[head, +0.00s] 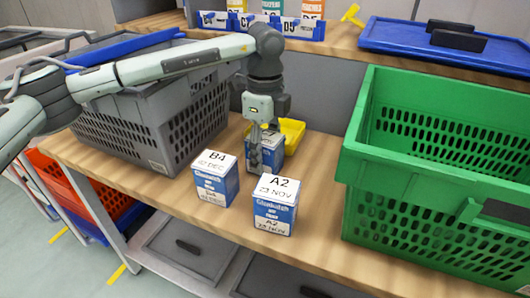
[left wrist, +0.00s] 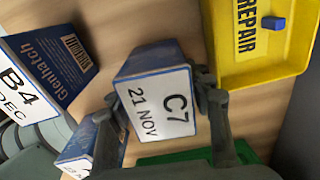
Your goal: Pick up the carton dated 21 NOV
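The carton marked C7, 21 NOV (left wrist: 160,105) stands on the wooden bench, its white label face towards the left wrist camera. In the head view it is the blue-and-white carton (head: 274,146) partly hidden behind my left gripper (head: 262,160). In the left wrist view my left gripper (left wrist: 160,90) has its fingers apart, one on each side of this carton; a gap seems to show beside the right-hand finger. Carton B4, DEC (head: 215,178), and carton A2, 23 NOV (head: 274,206), stand nearer the front. My right gripper is not in view.
A yellow REPAIR bin (left wrist: 258,68) is close beside the C7 carton. A grey crate (head: 150,125) stands left and a large green crate (head: 420,205) right. Blue label holders (head: 250,25) and a blue lid (head: 440,45) are on the upper shelf. The front bench strip is clear.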

